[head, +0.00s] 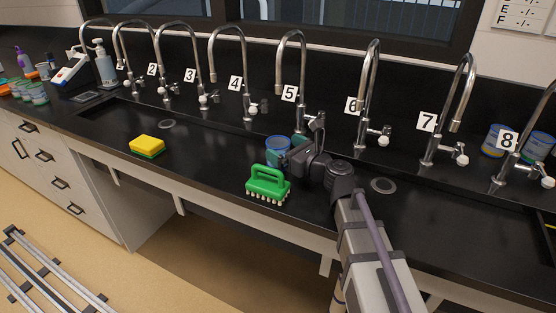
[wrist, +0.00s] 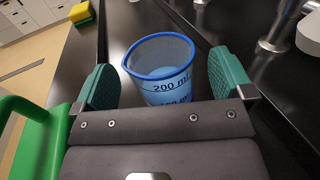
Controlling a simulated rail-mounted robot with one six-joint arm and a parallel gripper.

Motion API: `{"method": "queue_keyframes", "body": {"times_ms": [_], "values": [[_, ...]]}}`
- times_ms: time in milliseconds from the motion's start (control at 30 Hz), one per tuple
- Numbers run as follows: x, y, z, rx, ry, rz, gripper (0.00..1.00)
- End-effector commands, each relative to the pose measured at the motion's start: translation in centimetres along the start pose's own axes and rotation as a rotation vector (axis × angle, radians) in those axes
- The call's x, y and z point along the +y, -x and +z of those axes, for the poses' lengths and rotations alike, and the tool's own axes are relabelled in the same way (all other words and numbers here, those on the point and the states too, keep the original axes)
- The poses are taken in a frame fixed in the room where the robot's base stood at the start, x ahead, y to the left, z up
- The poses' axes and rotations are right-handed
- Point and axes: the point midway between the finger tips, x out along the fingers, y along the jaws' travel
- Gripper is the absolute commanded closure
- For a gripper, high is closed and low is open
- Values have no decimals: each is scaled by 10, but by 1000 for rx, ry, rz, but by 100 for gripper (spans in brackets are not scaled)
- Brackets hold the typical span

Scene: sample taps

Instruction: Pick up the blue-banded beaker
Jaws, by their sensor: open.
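The blue-banded beaker (head: 276,150) stands upright on the black bench, in front of tap 5. In the wrist view the beaker (wrist: 160,76) has a blue rim, a spout at left and a "200 ml" mark, with its lower part hidden by my gripper's body. My gripper (wrist: 163,82) is open, with one teal finger pad on each side of the beaker. Gaps show between both pads and the glass. In the head view my gripper (head: 289,147) is at the beaker's right side and partly hides it.
A green brush (head: 268,184) stands close in front of the beaker, and its handle (wrist: 25,115) is left of my gripper. A yellow-green sponge (head: 147,146) lies further left. A row of numbered taps (head: 291,80) rises behind. The bench between sponge and brush is clear.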

Motion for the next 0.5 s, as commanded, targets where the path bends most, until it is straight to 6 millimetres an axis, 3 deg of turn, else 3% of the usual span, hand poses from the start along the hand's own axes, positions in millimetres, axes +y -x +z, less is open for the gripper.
{"method": "queue_keyframes", "body": {"times_ms": [100, 300, 500], "values": [[-1, -19, 0, 0, 0, 1, 2], [0, -19, 0, 0, 0, 0, 2], [0, -19, 0, 0, 0, 0, 21]]}}
